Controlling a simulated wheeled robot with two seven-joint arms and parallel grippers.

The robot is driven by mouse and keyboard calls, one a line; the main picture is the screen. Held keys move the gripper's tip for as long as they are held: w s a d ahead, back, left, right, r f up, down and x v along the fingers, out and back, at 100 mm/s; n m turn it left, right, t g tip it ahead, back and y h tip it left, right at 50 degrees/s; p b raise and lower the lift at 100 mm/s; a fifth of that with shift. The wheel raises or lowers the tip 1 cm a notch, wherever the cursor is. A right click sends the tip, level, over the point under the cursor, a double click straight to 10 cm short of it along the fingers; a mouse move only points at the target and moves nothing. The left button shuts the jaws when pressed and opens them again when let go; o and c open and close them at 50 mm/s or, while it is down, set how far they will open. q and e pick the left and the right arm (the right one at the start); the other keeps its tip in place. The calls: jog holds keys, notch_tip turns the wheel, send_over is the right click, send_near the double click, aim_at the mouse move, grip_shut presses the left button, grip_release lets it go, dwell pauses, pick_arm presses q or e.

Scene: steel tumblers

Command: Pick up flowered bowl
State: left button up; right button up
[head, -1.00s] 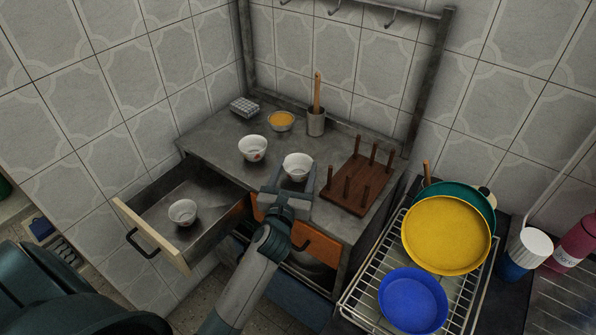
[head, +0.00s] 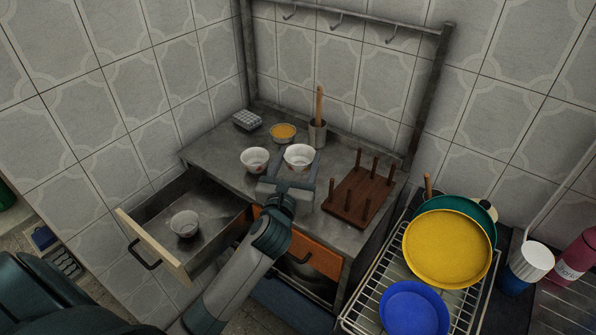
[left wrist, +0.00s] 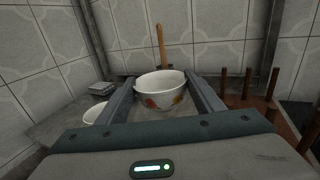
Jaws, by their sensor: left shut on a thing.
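The flowered bowl (head: 299,154) is white with red and yellow flowers and stands upright between the fingers of my left gripper (head: 297,166). That gripper is shut on it, one finger on each side. In the left wrist view the bowl (left wrist: 160,94) sits between both fingers, its flowers facing me. It appears held above the grey counter (head: 222,150); its underside is partly hidden. A second white bowl with a reddish pattern (head: 255,161) stands to its left on the counter. My right gripper is not in view.
A small yellow-filled bowl (head: 283,132), a utensil holder (head: 317,134) and an egg carton (head: 247,120) stand behind. A wooden peg rack (head: 352,202) is at the right. The open drawer (head: 150,245) holds another bowl (head: 184,225). A dish rack (head: 372,290) holds plates.

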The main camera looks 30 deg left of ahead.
pick_arm(q)
jog(key=shift+r, duration=1.15)
jog(key=shift+s+d+f, duration=0.2)
jog(key=shift+s+d, duration=0.15)
jog(key=shift+s, duration=0.15)
jog(key=s+d+m+h, duration=0.1)
jog(key=s+d+h, duration=0.1)
jog(key=s+d, duration=0.3)
jog(key=s+d+m+h, duration=0.1)
jog(key=s+d, duration=0.4)
jog(key=s, duration=0.6)
jog(key=shift+s+f+m+t+h, duration=0.3)
jog(key=shift+s+m+h, duration=0.1)
jog(key=shift+h, duration=0.3)
jog(key=shift+w, duration=0.1)
